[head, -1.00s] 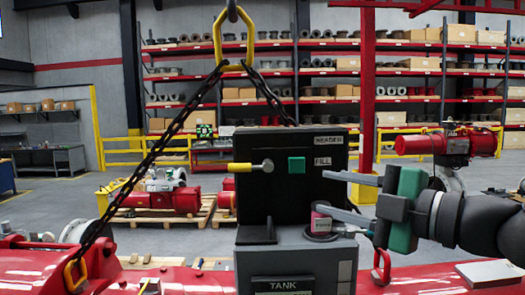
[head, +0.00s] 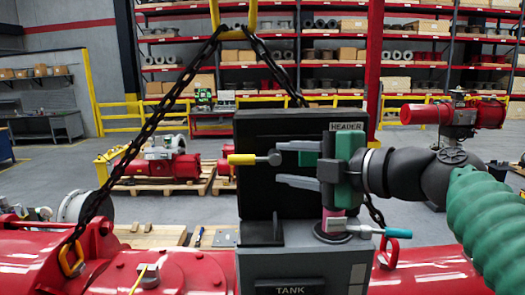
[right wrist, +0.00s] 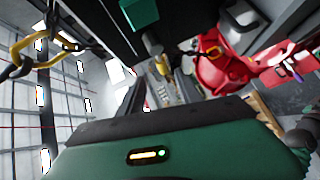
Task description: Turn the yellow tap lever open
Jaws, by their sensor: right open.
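The yellow tap lever (head: 242,159) sticks out to the left from a round silver hub on the front of the dark panel box (head: 262,126). It lies level. My right gripper (head: 281,163) is in front of the panel, just right of the hub, with its fingers pointing left, one above and one below the hub's height. It is open and looks empty; I cannot tell whether it touches the hub. In the right wrist view, a small yellow piece (right wrist: 162,66) shows between the spread fingers. My left gripper is not in view.
A green square (head: 308,158) on the panel is partly behind my gripper. A second lever with a cyan handle (head: 398,233) sits lower right on the grey tank box (head: 290,262). A chain (head: 150,135) hangs at the left. Red machinery (head: 200,270) fills the bottom.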

